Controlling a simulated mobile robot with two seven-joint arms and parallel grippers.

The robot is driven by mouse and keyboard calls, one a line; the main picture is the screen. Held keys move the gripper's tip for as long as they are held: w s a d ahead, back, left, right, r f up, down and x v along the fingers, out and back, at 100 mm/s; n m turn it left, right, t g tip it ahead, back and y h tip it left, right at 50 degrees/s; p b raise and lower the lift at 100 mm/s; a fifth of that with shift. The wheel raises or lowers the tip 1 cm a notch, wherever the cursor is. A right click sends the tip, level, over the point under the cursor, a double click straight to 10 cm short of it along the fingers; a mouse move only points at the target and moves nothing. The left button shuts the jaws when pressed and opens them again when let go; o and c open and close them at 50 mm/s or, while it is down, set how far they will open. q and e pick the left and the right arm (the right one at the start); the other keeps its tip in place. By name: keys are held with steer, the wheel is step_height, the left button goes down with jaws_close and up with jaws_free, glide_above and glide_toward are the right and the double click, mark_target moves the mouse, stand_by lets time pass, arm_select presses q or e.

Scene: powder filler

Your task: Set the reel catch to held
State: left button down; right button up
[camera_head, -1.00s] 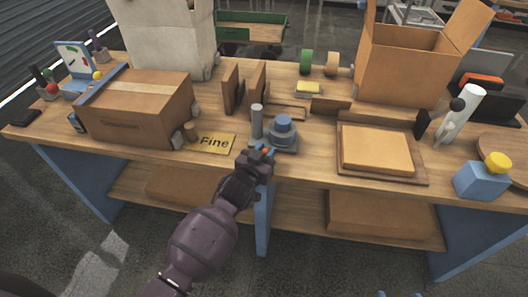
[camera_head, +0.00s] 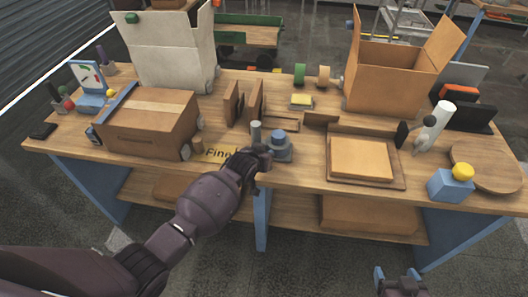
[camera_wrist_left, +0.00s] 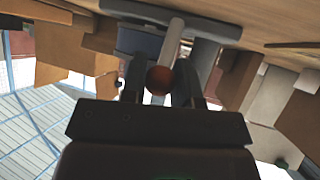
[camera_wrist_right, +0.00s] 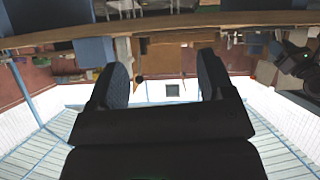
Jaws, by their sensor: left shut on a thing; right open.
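A small grey-blue fixture (camera_head: 280,146) with a round blue top sits near the table's front edge in the head view. I take it to be the reel catch, but its setting cannot be read. A grey post (camera_head: 255,132) stands at its left. My left gripper (camera_head: 262,157) is at the fixture's front left side. In the left wrist view its fingers (camera_wrist_left: 159,84) are shut around a pale rod with a dark red ball end (camera_wrist_left: 160,80). My right gripper (camera_head: 394,276) is open and empty, low in front of the table; its spread fingers show in the right wrist view (camera_wrist_right: 163,85).
A closed carton (camera_head: 150,125) is further left. A wooden tray (camera_head: 394,178) with a block is at the right. A blue block (camera_head: 449,187) with a yellow knob stands beyond it.

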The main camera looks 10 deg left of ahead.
stand_by(0.4)
arm_select(q)
steer(key=c, duration=0.9)
jaws_free()
steer(key=shift+o, duration=0.2)
steer(key=p+v, duration=0.1)
steer(key=v, duration=0.9)
steer(key=shift+s+r, duration=0.25)
steer(key=shift+r, duration=0.1)
steer(key=shift+a, duration=0.1)
